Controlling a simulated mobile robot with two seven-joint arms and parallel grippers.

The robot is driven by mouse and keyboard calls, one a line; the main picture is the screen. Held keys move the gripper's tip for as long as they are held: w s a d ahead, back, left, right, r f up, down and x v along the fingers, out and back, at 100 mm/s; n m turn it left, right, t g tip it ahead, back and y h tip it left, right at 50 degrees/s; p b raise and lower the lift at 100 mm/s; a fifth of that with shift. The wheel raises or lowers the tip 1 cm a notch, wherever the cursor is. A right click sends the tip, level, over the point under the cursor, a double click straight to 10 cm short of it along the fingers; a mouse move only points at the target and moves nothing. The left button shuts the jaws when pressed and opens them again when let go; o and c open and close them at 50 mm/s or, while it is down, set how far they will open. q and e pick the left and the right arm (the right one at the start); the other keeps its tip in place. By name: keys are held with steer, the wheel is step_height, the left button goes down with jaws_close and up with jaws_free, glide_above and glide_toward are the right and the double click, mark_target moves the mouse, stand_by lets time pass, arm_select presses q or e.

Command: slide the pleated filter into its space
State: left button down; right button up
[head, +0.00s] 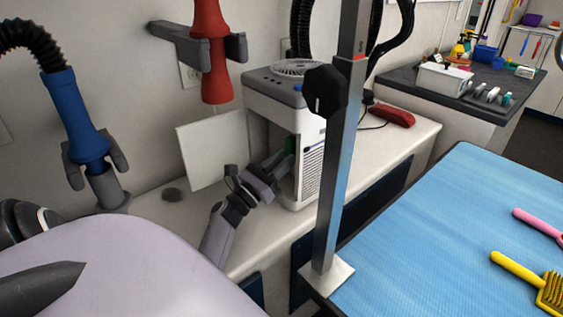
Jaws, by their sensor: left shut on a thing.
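The white machine (273,88) stands on the counter against the wall, its side panel (212,150) swung open to the left. My left gripper (280,163) reaches to the opening in its side and is shut on the pleated filter. Only a small dark green part of the filter (291,144) shows, at the opening. The rest of the filter is hidden by the gripper and the machine's wall, so its depth and pleats cannot be made out. My right gripper is not in view.
A metal post (341,150) with a black knob rises in front of the machine, close to its right side. A blue grooming table (450,235) with brushes fills the right. A red clipper-like thing (393,115) lies behind. Blue and red dryer nozzles (75,120) hang left.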

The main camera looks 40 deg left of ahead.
arm_select(q)
steer(key=shift+f, duration=0.2)
steer(key=c, duration=0.9)
jaws_free()
steer(key=shift+o, duration=0.2)
steer(key=shift+r, duration=0.1)
